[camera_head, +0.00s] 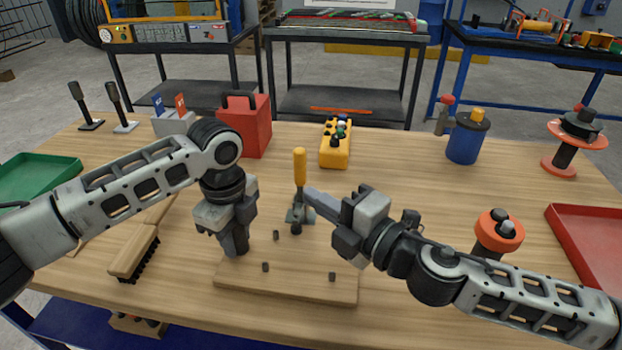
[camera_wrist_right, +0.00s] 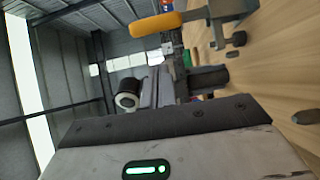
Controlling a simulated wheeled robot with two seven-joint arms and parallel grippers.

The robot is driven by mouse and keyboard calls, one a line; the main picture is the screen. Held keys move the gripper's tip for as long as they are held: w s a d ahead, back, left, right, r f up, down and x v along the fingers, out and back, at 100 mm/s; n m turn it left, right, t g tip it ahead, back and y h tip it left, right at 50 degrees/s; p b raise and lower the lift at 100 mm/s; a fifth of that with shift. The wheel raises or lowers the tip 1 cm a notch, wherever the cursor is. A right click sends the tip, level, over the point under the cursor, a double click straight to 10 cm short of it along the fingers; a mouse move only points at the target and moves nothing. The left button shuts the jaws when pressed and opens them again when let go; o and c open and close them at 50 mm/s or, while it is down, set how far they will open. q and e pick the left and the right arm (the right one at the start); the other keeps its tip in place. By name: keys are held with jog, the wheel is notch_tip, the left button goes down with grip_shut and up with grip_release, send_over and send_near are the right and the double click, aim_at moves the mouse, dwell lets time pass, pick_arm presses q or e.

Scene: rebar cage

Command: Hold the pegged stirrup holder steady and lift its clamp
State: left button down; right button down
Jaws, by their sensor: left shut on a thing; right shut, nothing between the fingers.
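The pegged stirrup holder is a wooden board (camera_head: 300,287) with several short dark pegs, lying at the front middle of the table. Its metal clamp (camera_head: 296,216) sits at the back of the board, with a yellow handle (camera_head: 300,167) standing upright. In the right wrist view the yellow handle (camera_wrist_right: 155,24) shows at the top. My left gripper (camera_head: 236,248) points down and is shut on the holder at its back left; its fingertips hide the exact grip. My right gripper (camera_head: 309,194) is shut and empty, its tip right beside the lower handle; I cannot tell whether it touches.
A brush (camera_head: 134,254) lies left of the holder. A red box (camera_head: 245,122) and a yellow box (camera_head: 335,148) stand behind. An orange-topped knob (camera_head: 498,230) stands right, near a red tray (camera_head: 590,245). A green tray (camera_head: 40,178) is far left.

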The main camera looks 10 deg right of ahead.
jog(key=shift+w+a, duration=0.15)
jog(key=shift+w, duration=1.2)
jog(key=shift+w+a, duration=0.1)
jog(key=shift+w, duration=1.2)
